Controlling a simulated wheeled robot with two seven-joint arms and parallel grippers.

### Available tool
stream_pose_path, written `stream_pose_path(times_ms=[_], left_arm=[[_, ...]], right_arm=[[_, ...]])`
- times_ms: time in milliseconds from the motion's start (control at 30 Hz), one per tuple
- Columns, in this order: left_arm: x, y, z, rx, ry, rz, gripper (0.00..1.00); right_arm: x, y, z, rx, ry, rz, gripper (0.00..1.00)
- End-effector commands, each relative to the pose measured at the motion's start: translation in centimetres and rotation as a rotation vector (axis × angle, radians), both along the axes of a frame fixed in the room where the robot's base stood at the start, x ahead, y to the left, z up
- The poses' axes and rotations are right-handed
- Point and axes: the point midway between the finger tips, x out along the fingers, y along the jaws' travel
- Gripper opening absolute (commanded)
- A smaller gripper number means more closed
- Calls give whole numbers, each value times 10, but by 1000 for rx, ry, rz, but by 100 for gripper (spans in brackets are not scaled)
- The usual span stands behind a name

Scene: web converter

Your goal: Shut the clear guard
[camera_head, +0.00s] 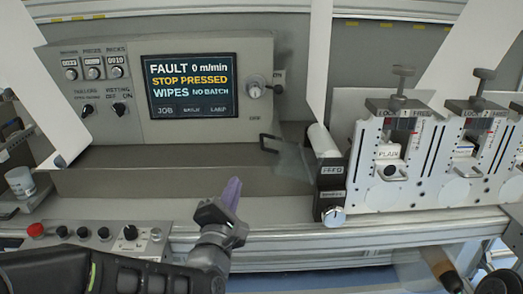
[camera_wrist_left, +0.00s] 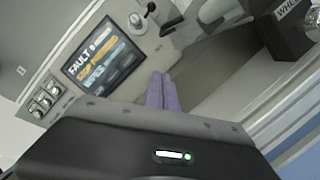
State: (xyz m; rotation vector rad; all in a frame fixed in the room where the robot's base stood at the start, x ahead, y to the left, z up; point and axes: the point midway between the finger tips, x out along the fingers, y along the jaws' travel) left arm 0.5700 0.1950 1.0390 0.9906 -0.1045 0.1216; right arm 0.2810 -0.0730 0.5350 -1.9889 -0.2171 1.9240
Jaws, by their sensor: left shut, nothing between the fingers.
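The clear guard (camera_head: 292,160) is a small see-through panel with a dark bracket handle (camera_head: 268,143) at its left edge. It sits beside the white roller, left of the FEED block, and looks tilted; its exact angle is hard to tell. My left gripper (camera_head: 232,190) has purple fingers that are shut and empty. It is in front of the grey bed, below and left of the handle, apart from it. In the left wrist view the shut fingers (camera_wrist_left: 162,88) point toward the bed. My right gripper is not in view.
The control box with its FAULT screen (camera_head: 192,84) stands behind the bed. White slitter units (camera_head: 390,160) with clamp screws stand at the right. A button panel (camera_head: 95,237) with a red button is at the lower left. The grey bed (camera_head: 150,185) is clear.

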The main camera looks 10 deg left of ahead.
Motion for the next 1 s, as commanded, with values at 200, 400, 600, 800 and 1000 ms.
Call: stream_pose_path(times_ms=[200,400,600,800,1000], left_arm=[[0,1,2,-85,-13,-9,0],[0,1,1,-83,-12,-9,0],[6,1,3,-82,-11,-9,0],[30,2,8,-79,-11,-8,0],[69,4,14,-79,-10,-9,0]], right_arm=[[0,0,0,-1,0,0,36],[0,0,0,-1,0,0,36],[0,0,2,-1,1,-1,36],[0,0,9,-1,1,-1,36],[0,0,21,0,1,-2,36]])
